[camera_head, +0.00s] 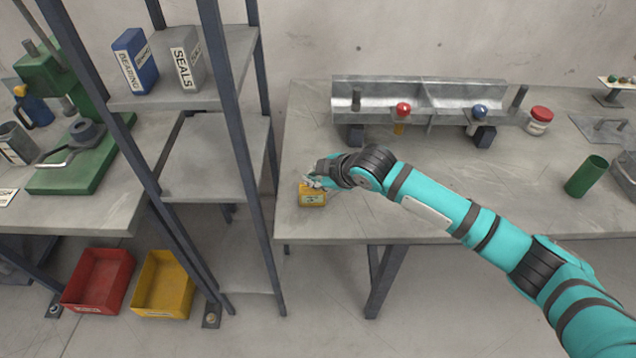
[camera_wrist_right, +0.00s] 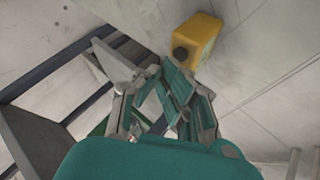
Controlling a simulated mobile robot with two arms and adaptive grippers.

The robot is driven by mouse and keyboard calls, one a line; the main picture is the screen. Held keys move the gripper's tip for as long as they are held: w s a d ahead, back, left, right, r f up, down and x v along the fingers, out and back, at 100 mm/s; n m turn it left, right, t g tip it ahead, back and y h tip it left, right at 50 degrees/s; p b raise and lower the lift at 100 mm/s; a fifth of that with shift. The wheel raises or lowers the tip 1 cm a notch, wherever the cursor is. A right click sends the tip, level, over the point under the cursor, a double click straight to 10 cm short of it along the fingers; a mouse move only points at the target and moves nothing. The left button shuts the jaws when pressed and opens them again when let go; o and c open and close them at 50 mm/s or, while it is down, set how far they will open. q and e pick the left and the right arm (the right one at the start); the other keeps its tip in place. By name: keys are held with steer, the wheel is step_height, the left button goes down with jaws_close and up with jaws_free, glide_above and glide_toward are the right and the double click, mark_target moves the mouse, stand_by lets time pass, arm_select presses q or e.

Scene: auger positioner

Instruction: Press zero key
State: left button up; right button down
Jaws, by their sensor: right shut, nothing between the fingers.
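A small yellow box (camera_head: 313,198) with a pale label on its front sits near the left front of the main workbench. In the right wrist view the yellow box (camera_wrist_right: 205,36) shows a dark round part on one face, just beyond my fingers. I cannot make out a zero key. My right gripper (camera_head: 311,183) is shut and empty, at the top of the box; the fingers hide part of it. Whether they touch it I cannot tell. The right gripper also shows in the wrist view (camera_wrist_right: 152,74). My left gripper is not in view.
A shelf rack (camera_head: 215,160) rises close to the left of the box.

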steer(key=shift+f, duration=0.6)
stand_by(0.9)
steer(key=shift+r+p, duration=0.95)
steer(key=shift+r, duration=0.1)
step_height(320, 180, up, 6)
steer(key=p, duration=0.6)
